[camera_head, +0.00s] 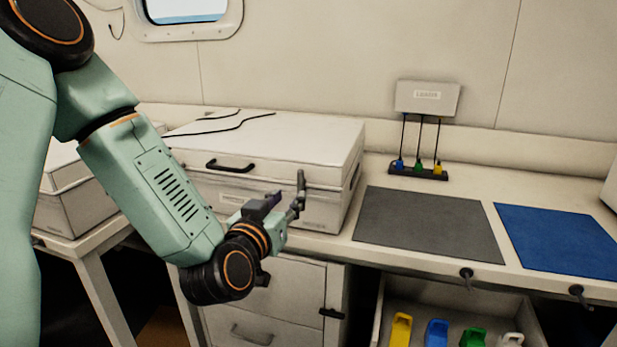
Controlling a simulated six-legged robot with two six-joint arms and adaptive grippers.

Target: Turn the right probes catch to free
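A white lidded case (262,150) with a black handle (230,166) stands shut on the bench. My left gripper (285,200) is in front of its right front part, with its fingers apart and nothing seen between them. The gripper covers part of the case front, so I cannot tell whether a catch is behind it or touched. A small rack (418,172) holds blue, green and yellow probe-like pieces under a wall box (427,97). No catch in view is readably marked as the right probes catch. My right gripper is not in view.
A grey mat (430,224) and a blue mat (560,241) lie on the bench. Two dark knobs (466,274) (577,293) stick out at its front edge. Below, an open drawer (378,322) holds several coloured pieces. A cabinet (265,300) stands under the case.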

